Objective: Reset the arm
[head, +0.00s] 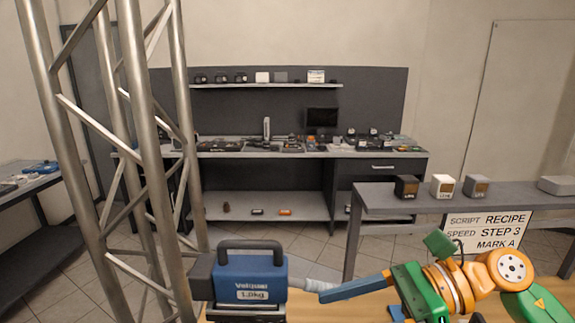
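A jointed arm with orange, green and blue parts (443,286) is at the bottom right in the head view. Its blue link (352,289) stretches left, and a grey piece at its end reaches the side of a blue block (249,278). The block has a dark handle on top and a label reading 1.0kg. I cannot tell whether the link is joined to the block. A green square piece (440,242) sticks up from the arm. The lower parts of the arm and block are cut off by the picture's edge. Neither of my grippers shows.
A metal truss (148,150) stands at the left. A grey table (420,203) at right holds dark, white and grey cubes; a sign (488,231) reading RECIPE STEP 3 MARK A hangs before it. A cluttered workbench (375,154) stands behind. Tiled floor lies clear between.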

